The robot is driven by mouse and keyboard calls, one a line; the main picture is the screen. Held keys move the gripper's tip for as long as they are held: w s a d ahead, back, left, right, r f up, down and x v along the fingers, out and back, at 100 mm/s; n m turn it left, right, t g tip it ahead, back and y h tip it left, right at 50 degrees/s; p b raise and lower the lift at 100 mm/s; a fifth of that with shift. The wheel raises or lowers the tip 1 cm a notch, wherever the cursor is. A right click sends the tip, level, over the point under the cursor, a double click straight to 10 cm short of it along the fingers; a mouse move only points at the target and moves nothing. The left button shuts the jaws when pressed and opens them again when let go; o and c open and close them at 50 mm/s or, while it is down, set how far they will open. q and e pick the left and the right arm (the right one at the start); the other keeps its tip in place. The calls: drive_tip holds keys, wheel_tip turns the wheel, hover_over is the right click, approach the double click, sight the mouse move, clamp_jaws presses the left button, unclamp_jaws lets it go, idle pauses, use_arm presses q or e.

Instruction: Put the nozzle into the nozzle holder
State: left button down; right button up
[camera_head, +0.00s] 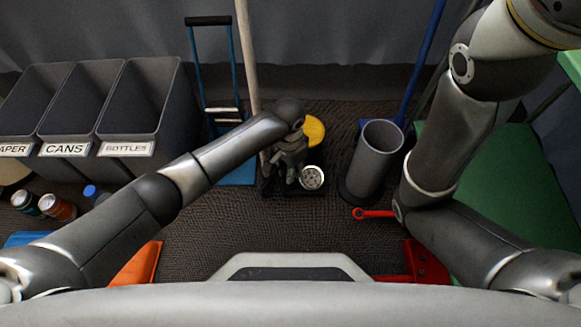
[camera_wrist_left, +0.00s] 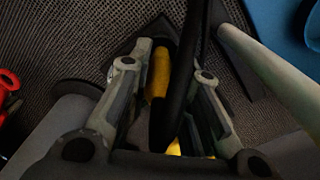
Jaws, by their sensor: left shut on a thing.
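My left gripper (camera_head: 288,172) reaches down in the middle of the head view, over a small dark stand (camera_head: 318,157) on the floor. In the left wrist view its fingers (camera_wrist_left: 165,72) are shut around a slim dark piece (camera_wrist_left: 186,65), which I take to be the nozzle. A yellow part (camera_wrist_left: 158,72) shows beside that piece between the fingers. A yellow disc (camera_head: 314,130) and a round pale piece with dark spots (camera_head: 312,178) sit by the gripper. I cannot tell surely which part is the nozzle holder; the lower end of the held piece is hidden. My right gripper is out of view.
An open grey cylinder (camera_head: 376,150) stands right of the gripper, with a red wrench (camera_head: 374,213) below it. Labelled bins (camera_head: 150,100), cans (camera_head: 58,207) and a blue hand truck (camera_head: 237,170) are at left. A pale pole (camera_head: 247,50) rises close behind the gripper.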

use_arm(q)
drive_tip(key=shift+f, duration=1.1)
drive_tip(key=c, duration=1.3)
unclamp_jaws()
drive_tip(key=shift+o, duration=0.2)
drive_tip(key=o, duration=0.5)
